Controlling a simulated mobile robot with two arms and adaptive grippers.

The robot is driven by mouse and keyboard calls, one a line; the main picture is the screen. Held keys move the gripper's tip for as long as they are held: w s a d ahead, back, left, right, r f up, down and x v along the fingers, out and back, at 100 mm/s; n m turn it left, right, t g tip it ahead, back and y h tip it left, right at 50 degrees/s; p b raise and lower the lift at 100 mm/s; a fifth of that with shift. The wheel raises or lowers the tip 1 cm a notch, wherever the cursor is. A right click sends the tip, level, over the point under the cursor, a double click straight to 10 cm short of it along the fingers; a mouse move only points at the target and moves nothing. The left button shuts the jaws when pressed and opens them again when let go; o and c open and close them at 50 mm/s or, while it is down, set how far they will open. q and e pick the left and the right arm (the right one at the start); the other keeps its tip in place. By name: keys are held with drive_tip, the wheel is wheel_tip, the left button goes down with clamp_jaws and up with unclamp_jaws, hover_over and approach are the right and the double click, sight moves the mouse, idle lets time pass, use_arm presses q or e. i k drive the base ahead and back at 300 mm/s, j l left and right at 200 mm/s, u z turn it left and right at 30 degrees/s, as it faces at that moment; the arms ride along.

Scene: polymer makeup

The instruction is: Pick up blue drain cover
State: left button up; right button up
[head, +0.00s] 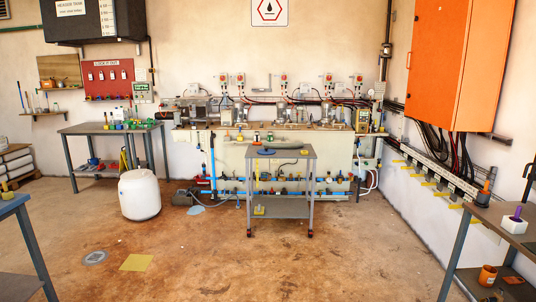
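I cannot tell for certain which thing is the blue drain cover. A flat light-blue piece (195,208) lies on the floor right of the white drum. A small dark-blue flat item (266,151) lies on the top of the grey cart (297,154). Neither of my grippers shows in the head view.
A white drum (139,195) stands left of the cart. A yellow sheet (136,262) lies on the floor. A table (140,128) stands at the left wall, and a workbench (510,222) at the right edge. The front floor is open.

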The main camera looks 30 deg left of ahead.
sight(266, 151)
drive_tip(key=i+j+u, duration=0.6)
drive_tip(key=i+u, duration=0.15)
drive_tip(key=i, duration=0.15)
drive_tip(key=i+j+u, duration=0.1)
drive_tip(key=i+u, duration=0.35)
drive_tip(key=i, duration=3.45)
